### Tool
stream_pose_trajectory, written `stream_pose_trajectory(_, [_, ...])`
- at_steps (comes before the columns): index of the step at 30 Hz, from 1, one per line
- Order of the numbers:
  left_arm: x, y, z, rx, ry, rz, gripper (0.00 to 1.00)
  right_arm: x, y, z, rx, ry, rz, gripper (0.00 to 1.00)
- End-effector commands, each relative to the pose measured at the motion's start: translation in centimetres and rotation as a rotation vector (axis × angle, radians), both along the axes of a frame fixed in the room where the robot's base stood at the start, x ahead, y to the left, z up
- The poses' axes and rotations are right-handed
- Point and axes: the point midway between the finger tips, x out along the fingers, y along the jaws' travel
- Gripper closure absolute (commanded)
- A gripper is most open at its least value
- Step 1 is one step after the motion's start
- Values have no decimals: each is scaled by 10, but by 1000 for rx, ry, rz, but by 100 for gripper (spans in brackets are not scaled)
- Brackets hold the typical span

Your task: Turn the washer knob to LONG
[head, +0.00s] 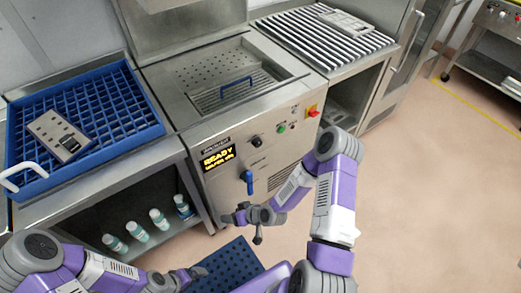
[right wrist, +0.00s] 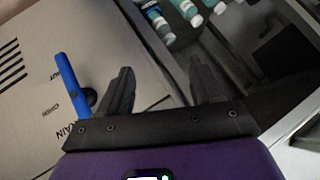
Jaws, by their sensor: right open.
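The washer (head: 215,135) has a sloped steel front panel. A small black knob (head: 256,141) sits on it, right of the lit display; its marks are too small to read. A blue lever (head: 248,180) hangs lower on the panel, and it also shows at the left of the right wrist view (right wrist: 68,85), beside a DRAIN label. My right gripper (head: 241,219) is open and empty, in front of the panel below the blue lever. Its two dark fingers (right wrist: 163,85) are apart, with the lever left of them. My left gripper (head: 190,276) is low in the head view; its jaws are unclear.
The display (head: 217,157) reads READY. A green button (head: 281,128) and a red switch (head: 312,111) are right of the knob. A blue rack (head: 95,95) stands on the left counter, with several bottles (head: 158,219) below. The floor at right is clear.

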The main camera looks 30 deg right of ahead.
Motion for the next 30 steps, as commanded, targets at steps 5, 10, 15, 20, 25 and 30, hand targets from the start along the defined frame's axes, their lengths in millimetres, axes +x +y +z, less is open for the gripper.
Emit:
stream_pose_trajectory(5, [0, 0, -21, 0, -1, 0, 0, 66, -83, 23, -136, -445, -91, 34])
stream_pose_trajectory(10, [0, 0, -32, 0, -1, 0, 0, 87, -162, 58, -336, -751, -186, 34])
stream_pose_trajectory(15, [1, 0, -36, 0, -1, 0, 0, 87, -206, 80, -472, -900, -240, 34])
stream_pose_trajectory(20, [1, 0, -39, 0, -1, 0, 0, 95, -216, 86, -508, -935, -251, 34])
stream_pose_trajectory(25, [1, 0, -45, 0, -1, 0, 0, 121, -214, 85, -506, -935, -251, 34])
stream_pose_trajectory(30, [1, 0, -51, 0, -1, 0, 0, 146, -213, 85, -505, -934, -249, 34])
